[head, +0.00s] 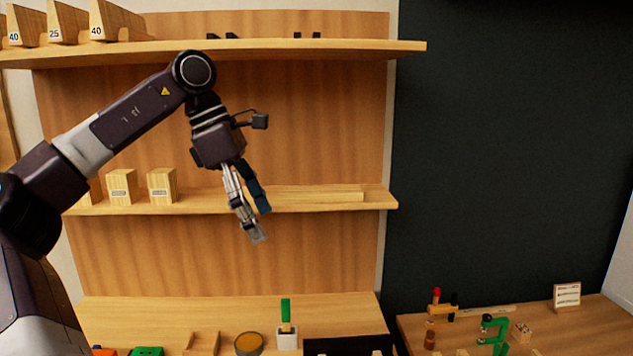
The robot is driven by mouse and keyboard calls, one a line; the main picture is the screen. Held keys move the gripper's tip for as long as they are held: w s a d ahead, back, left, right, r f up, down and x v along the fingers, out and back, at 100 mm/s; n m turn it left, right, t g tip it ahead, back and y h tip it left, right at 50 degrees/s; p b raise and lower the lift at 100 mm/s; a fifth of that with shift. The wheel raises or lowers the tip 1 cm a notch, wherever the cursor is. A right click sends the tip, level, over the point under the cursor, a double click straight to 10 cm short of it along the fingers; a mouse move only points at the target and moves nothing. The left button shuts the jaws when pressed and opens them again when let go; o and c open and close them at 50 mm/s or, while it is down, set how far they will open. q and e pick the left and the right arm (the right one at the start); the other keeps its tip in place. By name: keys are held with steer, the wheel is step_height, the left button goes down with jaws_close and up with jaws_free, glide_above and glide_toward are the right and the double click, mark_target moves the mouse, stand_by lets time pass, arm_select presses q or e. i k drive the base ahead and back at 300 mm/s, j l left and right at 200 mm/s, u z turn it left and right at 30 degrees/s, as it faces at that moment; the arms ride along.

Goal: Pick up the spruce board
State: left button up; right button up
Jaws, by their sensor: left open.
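A flat pale wooden board (325,194), which looks like the spruce board, lies on the middle shelf (350,205), right of centre. Its left end is partly hidden behind my left gripper. My left gripper (260,225) points down in front of this shelf, with its fingertips at and just below the shelf's front edge in the picture. Its fingers are apart and nothing is between them. I cannot tell how far in front of the board it is. My right gripper is not in view.
Labelled wooden blocks (162,186) stand left on the middle shelf. The upper shelf (330,47) overhangs close above my arm and holds numbered boxes (112,20). Below, the bench holds a green-handled brush (286,322) and a round tin (249,343). A side table (580,322) holds a green clamp.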

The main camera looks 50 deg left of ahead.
mark_target(318, 193)
steer(key=i+j, duration=0.15)
steer(key=j, duration=0.15)
steer(key=i+j, duration=0.15)
steer(key=j, duration=0.2)
steer(key=i+j, duration=0.15)
steer(key=j, duration=0.15)
steer(key=i+j, duration=0.15)
steer(key=j, duration=0.15)
